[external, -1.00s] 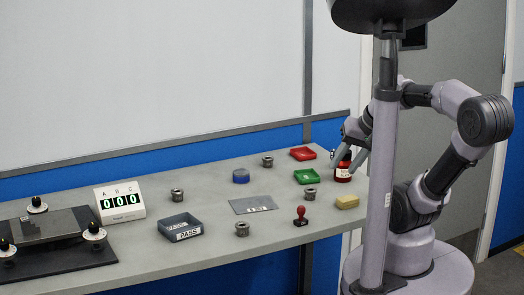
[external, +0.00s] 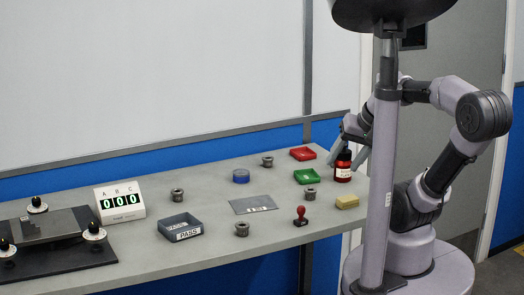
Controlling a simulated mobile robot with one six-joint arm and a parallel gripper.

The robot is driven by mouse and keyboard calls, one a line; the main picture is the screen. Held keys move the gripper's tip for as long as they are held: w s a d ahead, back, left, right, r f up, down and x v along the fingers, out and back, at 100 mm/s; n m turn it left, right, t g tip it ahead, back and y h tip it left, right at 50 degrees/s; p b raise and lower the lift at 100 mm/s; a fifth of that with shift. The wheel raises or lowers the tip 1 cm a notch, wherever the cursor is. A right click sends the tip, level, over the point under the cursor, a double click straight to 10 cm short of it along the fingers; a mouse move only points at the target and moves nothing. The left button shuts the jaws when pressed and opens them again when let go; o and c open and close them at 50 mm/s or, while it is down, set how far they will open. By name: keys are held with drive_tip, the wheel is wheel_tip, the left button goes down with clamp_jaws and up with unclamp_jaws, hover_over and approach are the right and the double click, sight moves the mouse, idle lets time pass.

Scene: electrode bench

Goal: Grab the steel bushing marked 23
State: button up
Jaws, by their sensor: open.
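Several steel bushings stand on the bench. One bushing (external: 177,195) is at the left behind the grey tray. A second bushing (external: 242,229) is near the front edge. A third bushing (external: 267,161) is at the back, and another bushing (external: 310,192) is in front of the green tray. Their markings are too small to read, so I cannot tell which is 23. My gripper (external: 347,154) is open and empty at the right end of the bench, above and behind the dark red bottle, partly hidden by my column. It is apart from every bushing.
A red-brown bottle (external: 343,168), a red tray (external: 303,154), a green tray (external: 307,177), a stamp (external: 300,218) and a yellow sponge (external: 347,202) crowd the right side. A grey PASS tray (external: 180,228), a counter (external: 120,202), a blue tin (external: 241,176) and a grey mat (external: 253,204) lie further left.

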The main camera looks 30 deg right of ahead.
drive_tip(key=w+r+n+p, duration=0.1)
drive_tip(key=w+r+p, duration=0.4)
drive_tip(key=w+r, duration=0.4)
drive_tip(key=n+g+h+p, duration=0.1)
drive_tip(key=n+h+p, duration=0.1)
drive_tip(key=n+p, duration=0.3)
hover_over(270, 159)
drive_tip(key=shift+m, duration=0.4)
drive_tip(key=f, duration=1.3)
drive_tip(key=s+f, duration=0.1)
drive_tip(key=f, duration=0.5)
drive_tip(key=shift+d+f+p, duration=0.2)
drive_tip(key=shift+f+p, duration=0.1)
drive_tip(key=b+x, duration=0.1)
drive_tip(key=x, duration=0.2)
drive_tip(key=s+b+x, duration=0.1)
drive_tip(key=x, duration=0.1)
drive_tip(key=shift+w+a+f, duration=0.15)
drive_tip(key=shift+w+f, duration=0.05)
drive_tip(key=shift+f, duration=0.35)
drive_tip(key=shift+w+f, duration=0.15)
clamp_jaws()
